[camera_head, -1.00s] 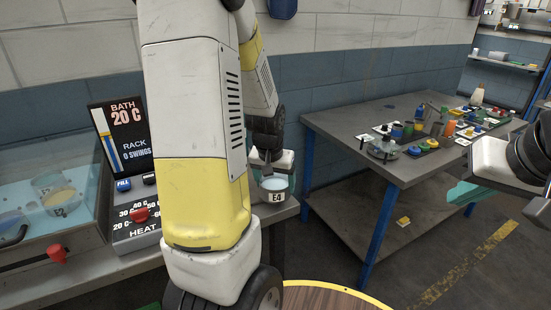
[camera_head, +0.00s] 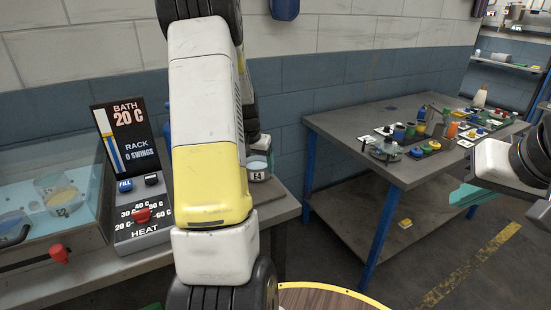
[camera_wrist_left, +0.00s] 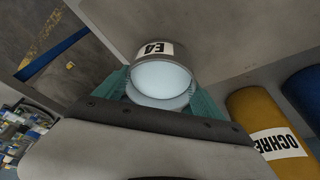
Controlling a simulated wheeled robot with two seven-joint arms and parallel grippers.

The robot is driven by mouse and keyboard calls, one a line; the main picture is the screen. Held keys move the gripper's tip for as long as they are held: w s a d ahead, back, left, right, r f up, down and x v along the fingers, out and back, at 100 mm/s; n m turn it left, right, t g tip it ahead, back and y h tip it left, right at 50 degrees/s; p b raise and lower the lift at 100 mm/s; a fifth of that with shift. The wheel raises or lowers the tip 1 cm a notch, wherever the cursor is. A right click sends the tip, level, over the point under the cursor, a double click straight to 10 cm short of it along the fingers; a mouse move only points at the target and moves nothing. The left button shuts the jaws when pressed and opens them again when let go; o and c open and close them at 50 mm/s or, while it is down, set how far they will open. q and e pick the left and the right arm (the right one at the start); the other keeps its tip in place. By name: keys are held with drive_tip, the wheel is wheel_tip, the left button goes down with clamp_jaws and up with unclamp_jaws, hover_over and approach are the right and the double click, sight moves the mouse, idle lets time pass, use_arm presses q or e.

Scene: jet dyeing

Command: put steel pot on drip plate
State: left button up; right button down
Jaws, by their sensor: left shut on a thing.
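The steel pot (camera_head: 257,172) carries an "E4" label and holds pale liquid. In the head view it shows just right of my left arm, over the bench end. In the left wrist view the pot (camera_wrist_left: 160,62) sits between the teal fingers of my left gripper (camera_wrist_left: 160,92), which is shut on it. My left gripper is mostly hidden behind my arm in the head view. My right gripper (camera_head: 472,194) is at the right edge, with a teal finger showing; its opening cannot be made out. I cannot pick out the drip plate for sure; my left arm covers part of the bench.
A control panel (camera_head: 135,170) with a red heat knob and a water bath (camera_head: 40,190) with beakers stand at left. An ochre container (camera_wrist_left: 262,115) and a blue one (camera_wrist_left: 305,88) are near the pot. A cluttered table (camera_head: 400,165) stands at right.

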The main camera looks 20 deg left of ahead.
use_arm(q)
drive_tip(key=shift+f, duration=0.1)
drive_tip(key=o, duration=2)
drive_tip(key=v, duration=0.3)
drive_tip(key=s, duration=0.8)
drive_tip(key=s+d, duration=0.1)
drive_tip(key=s, duration=0.2)
drive_tip(key=shift+s, duration=0.4)
drive_tip(key=s+d+r+t+h, duration=0.1)
drive_tip(key=s+d+r+t, duration=0.15)
drive_tip(key=d+r, duration=0.85)
drive_tip(key=shift+m+h, duration=0.7)
drive_tip(key=shift+m, duration=0.1)
drive_tip(key=s+d+r, duration=0.2)
drive_tip(key=s+d, duration=0.1)
drive_tip(key=s+d+r, duration=0.3)
drive_tip(key=s, duration=0.1)
drive_tip(key=s+d+r, duration=0.2)
drive_tip(key=s+d, duration=0.1)
drive_tip(key=shift+s+d+r, duration=0.25)
drive_tip(key=shift+s+r, duration=0.05)
